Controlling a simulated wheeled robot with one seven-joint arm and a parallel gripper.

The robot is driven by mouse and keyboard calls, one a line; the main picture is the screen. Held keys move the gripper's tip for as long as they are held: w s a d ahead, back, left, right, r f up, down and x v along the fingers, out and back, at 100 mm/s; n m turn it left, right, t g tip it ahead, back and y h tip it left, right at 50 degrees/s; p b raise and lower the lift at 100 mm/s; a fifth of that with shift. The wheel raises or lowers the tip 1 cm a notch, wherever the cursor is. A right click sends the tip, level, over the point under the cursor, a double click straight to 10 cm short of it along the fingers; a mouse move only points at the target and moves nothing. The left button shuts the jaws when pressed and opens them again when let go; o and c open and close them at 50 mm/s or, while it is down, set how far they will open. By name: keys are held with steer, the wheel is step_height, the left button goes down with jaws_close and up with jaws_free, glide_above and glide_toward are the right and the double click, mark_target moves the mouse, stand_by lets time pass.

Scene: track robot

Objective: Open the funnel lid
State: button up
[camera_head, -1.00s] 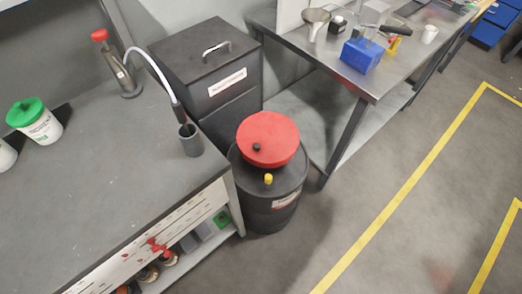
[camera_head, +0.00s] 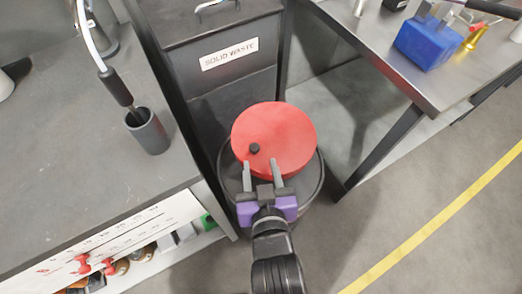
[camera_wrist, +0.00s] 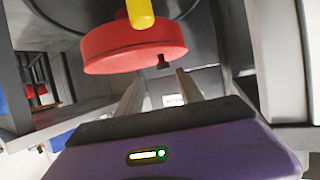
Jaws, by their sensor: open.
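The round red funnel lid (camera_head: 285,132) lies closed on top of the black drum (camera_head: 313,190), with a small black knob (camera_head: 254,148) near its front-left edge. My gripper (camera_head: 261,163) is open and empty, its two fingers pointing at the lid's near edge close to the knob. In the wrist view the red lid (camera_wrist: 125,48) shows ahead of the fingers (camera_wrist: 157,88), with the black knob (camera_wrist: 164,62) beyond and between the fingertips. Contact between the fingers and lid cannot be told.
A dark solid waste bin (camera_head: 225,60) stands behind the drum. A grey workbench (camera_head: 60,150) with a grey cup (camera_head: 148,130) is at left. A steel table (camera_head: 440,85) with a blue block (camera_head: 428,42) is at right. The floor at lower right is clear.

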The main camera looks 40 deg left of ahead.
mark_target(255, 150)
steer(key=shift+a, duration=0.5)
steer(key=shift+w+a+f, duration=0.15)
steer(key=shift+w+a, duration=0.15)
steer(key=b+x, duration=0.1)
steer(key=x, duration=0.5)
steer(key=shift+w+a+f, duration=0.15)
steer(key=shift+w+a, duration=0.05)
jaws_close()
stand_by(0.7)
